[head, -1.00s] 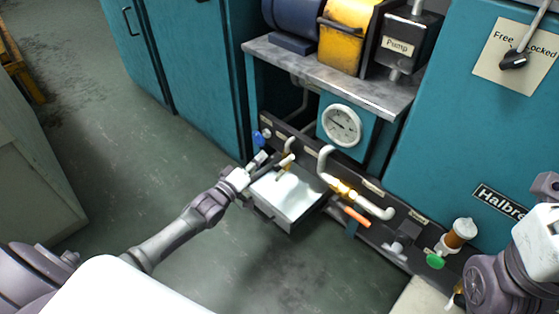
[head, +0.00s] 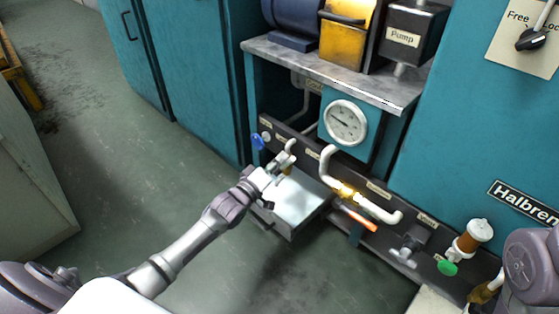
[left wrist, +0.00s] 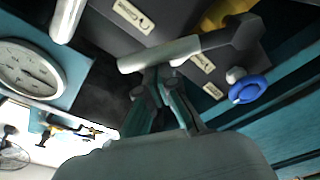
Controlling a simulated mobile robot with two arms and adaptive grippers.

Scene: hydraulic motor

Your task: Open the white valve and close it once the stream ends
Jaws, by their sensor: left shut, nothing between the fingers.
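The white valve handle (left wrist: 160,54) is a pale bar lying across the left wrist view, joined to a dark grey end. In the head view the valve (head: 291,146) is small and partly hidden by my left gripper. My left gripper (head: 282,164) is at the valve, above the metal tray. Its fingers (left wrist: 162,84) are shut with nothing between them, their tips right at the underside of the handle in the wrist view; I cannot tell whether they touch. I cannot make out a stream. My right arm shows at the right edge of the head view, but its gripper is not seen.
A metal tray (head: 298,204) sits below the pipes. A blue knob (head: 257,141) is left of the valve, also in the wrist view (left wrist: 249,90). A gauge (head: 345,122), brass-fitted pipe (head: 378,208), orange handle (head: 357,217) and green knob (head: 447,267) are to the right.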

